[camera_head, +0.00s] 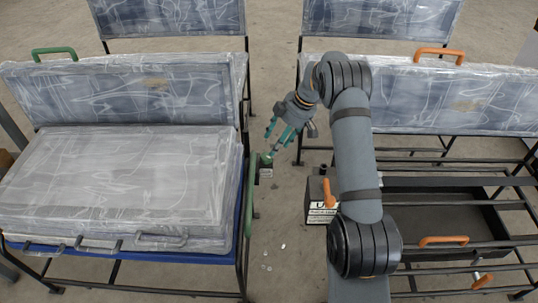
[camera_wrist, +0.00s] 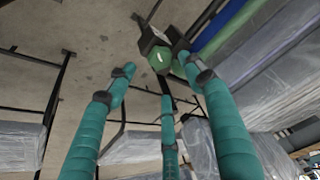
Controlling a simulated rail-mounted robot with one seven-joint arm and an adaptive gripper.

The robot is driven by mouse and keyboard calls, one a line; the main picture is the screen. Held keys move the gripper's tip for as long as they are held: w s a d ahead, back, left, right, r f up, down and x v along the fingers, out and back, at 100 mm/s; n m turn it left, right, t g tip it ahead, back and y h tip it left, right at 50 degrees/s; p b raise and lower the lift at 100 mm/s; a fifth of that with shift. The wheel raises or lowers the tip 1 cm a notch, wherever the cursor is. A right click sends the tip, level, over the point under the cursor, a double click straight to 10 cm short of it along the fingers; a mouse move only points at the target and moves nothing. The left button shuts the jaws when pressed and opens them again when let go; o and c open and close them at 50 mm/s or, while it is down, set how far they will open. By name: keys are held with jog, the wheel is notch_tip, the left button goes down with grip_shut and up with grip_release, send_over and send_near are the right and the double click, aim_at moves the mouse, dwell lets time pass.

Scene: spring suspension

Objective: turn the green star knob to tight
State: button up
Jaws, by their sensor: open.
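The green star knob (camera_head: 266,158) sits on a dark block at the right edge of the left seat frame, by a green upright handle (camera_head: 251,190). In the wrist view the knob (camera_wrist: 160,58) shows as a faceted green face on a black block (camera_wrist: 152,38), just beyond the fingertips. My gripper (camera_head: 278,140) has teal fingers, spread open and empty, pointing down toward the knob. The wrist view shows three fingers of my gripper (camera_wrist: 164,86) around a clear gap, with the knob slightly above its middle. Contact with the knob cannot be told. The knob's tightness mark is not readable.
The left seat (camera_head: 110,185) is wrapped in plastic on a blue base. A black labelled box (camera_head: 318,208) with an orange lever (camera_head: 328,192) stands right of the knob. The right frame has bare bars and an open dark tray (camera_head: 440,222). Small pale bits (camera_head: 267,267) lie on the floor between.

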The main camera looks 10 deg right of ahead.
aim_at(267, 156)
jog(key=b+x, duration=0.1)
jog(key=x, duration=0.6)
jog(key=shift+a+f, duration=0.1)
jog(key=shift+f, duration=0.05)
jog(key=shift+c, duration=0.9)
jog(key=c, duration=1)
